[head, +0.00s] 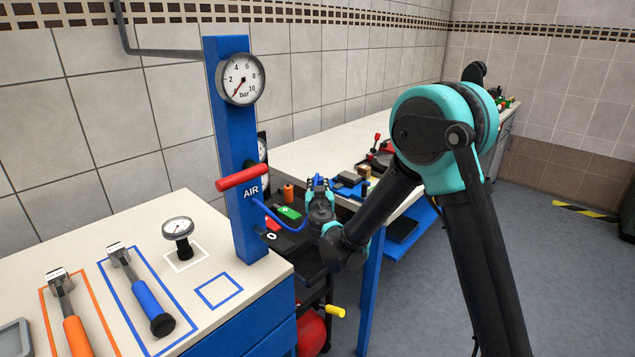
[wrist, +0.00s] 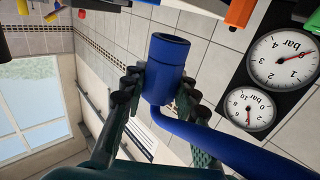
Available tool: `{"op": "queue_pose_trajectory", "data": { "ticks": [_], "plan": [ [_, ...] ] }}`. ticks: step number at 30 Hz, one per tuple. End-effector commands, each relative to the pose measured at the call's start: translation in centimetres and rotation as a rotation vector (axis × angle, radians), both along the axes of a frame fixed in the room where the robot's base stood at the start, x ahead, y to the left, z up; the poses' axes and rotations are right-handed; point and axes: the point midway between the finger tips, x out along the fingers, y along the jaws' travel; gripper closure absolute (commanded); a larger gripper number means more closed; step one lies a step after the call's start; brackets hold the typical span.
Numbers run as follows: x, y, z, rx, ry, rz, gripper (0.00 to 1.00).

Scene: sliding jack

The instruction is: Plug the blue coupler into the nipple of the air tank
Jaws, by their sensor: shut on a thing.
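The blue coupler (wrist: 160,75) is held between the two dark fingers of my gripper (wrist: 150,92) in the wrist view, its open round mouth pointing away from the palm. In the head view my gripper (head: 320,187) is shut on the coupler, right of the blue AIR post, and only a bit of blue shows between the fingers. A blue hose (wrist: 235,148) runs from the coupler; it also shows in the head view (head: 266,212) reaching the post. A red rounded body (head: 311,333), likely the air tank, shows low behind the bench corner. I cannot make out its nipple.
The blue AIR post (head: 232,150) with a red lever (head: 242,179) and gauge (head: 241,78) stands at the near bench's corner. A yellow handle (head: 334,311) sticks out near the red body. The far bench (head: 300,155) holds several tools. Open floor lies right.

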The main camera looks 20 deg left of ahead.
Motion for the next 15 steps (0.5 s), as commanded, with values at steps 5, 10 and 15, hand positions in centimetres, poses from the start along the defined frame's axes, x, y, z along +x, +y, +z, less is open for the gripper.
{"op": "queue_pose_trajectory", "data": {
  "ticks": [5,10,15],
  "plan": [
    [0.0,0.0,-1.5,0.0,0.0,0.0,1.0],
    [0.0,0.0,-3.0,0.0,0.0,0.0,1.0],
    [0.0,0.0,-4.3,0.0,0.0,0.0,1.0]
  ]
}}
